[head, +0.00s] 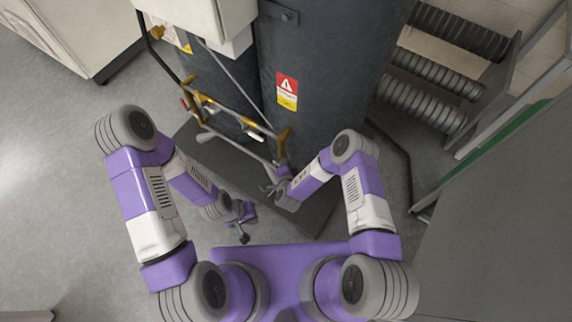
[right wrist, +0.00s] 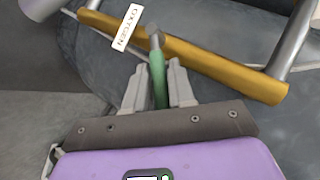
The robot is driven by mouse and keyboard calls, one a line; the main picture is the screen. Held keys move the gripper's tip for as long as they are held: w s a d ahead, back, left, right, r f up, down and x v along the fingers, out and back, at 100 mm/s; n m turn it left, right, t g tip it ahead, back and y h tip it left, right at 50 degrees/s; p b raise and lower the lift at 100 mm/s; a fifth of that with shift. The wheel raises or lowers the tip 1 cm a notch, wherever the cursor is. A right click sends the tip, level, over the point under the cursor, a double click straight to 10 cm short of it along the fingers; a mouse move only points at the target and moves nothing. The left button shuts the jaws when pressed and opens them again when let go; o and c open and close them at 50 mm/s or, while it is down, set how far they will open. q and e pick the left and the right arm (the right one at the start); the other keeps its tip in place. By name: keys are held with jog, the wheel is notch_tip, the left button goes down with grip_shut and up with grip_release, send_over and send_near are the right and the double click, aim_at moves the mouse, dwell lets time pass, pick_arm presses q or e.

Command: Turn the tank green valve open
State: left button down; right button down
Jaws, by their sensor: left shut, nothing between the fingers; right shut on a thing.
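The green valve (right wrist: 158,78) is a slim green lever on a grey stem, attached to a yellow-brown pipe (right wrist: 190,55) with a white OXYGEN label (right wrist: 125,27). My right gripper (right wrist: 157,88) has its two fingers closed around the lever, one on each side. In the head view the right gripper (head: 270,186) is at the pipework low on the front of the large dark tank (head: 330,65); the lever is too small to make out there. My left gripper (head: 243,236) is shut and empty, lower in the picture, apart from the tank and pipes.
A smaller dark tank (head: 222,92) stands left of the large one, with yellow-brown pipes and a red handle (head: 184,104) in front. Both stand on a dark base (head: 312,205). Ribbed grey cylinders (head: 420,105) lie on a rack at right. The floor at left is clear.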

jog(key=c, duration=1.1)
grip_release()
jog(key=shift+o, duration=0.2)
jog(key=p+v, duration=0.2)
jog(key=v, duration=0.5)
jog(key=shift+s, duration=0.3)
jog(key=shift+r, duration=0.15)
